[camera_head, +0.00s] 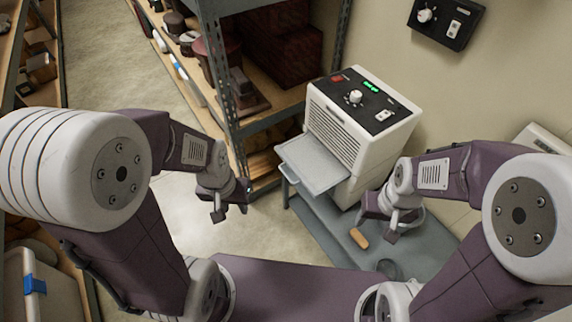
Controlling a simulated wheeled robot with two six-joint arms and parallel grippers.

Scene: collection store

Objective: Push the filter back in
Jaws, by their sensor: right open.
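The filter (312,163) is a flat light-grey panel that sticks out of the front of a white boxy machine (347,187). It juts to the left, below the machine's louvred grille (333,131). My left gripper (232,212) is open and empty, to the left of the filter's outer edge and apart from it. My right gripper (380,226) is open and empty, in front of the machine's lower right side, above the grey bench. The slot's inside is hidden.
The machine stands on a grey bench (328,233) with a small tan cylinder (359,238) and a dark round dish (389,269). A metal shelf (272,124) stands behind to the left. A black control box (446,22) is on the wall. Floor (262,236) shows left of the bench.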

